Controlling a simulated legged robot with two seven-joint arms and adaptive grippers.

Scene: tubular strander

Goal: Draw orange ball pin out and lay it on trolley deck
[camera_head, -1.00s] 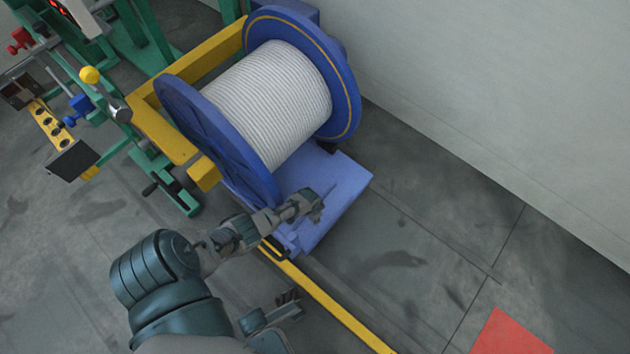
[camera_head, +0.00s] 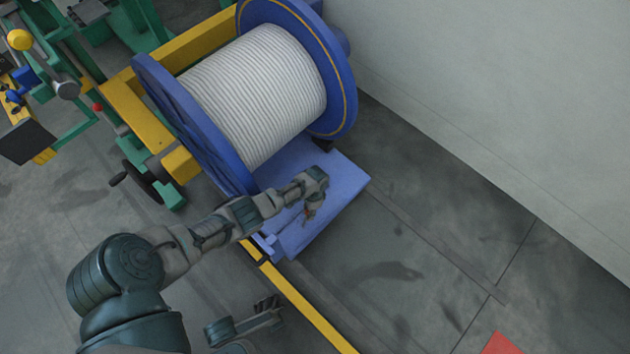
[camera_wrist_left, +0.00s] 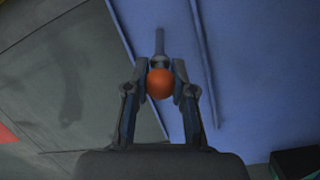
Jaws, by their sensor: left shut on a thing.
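My left gripper (camera_head: 312,207) is over the blue trolley deck (camera_head: 343,180), near its front part. In the left wrist view the left gripper (camera_wrist_left: 160,88) is shut on the orange ball (camera_wrist_left: 161,84) of the pin, with a finger on each side. The pin's grey shaft (camera_wrist_left: 160,43) sticks out beyond the ball over the blue deck surface (camera_wrist_left: 265,75). I cannot tell whether the shaft touches the deck.
A blue reel (camera_head: 345,65) wound with white strand (camera_head: 255,92) stands behind my left arm. A yellow frame (camera_head: 140,112) and green machine parts lie left. A yellow floor strip (camera_head: 310,308) runs towards the bottom.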

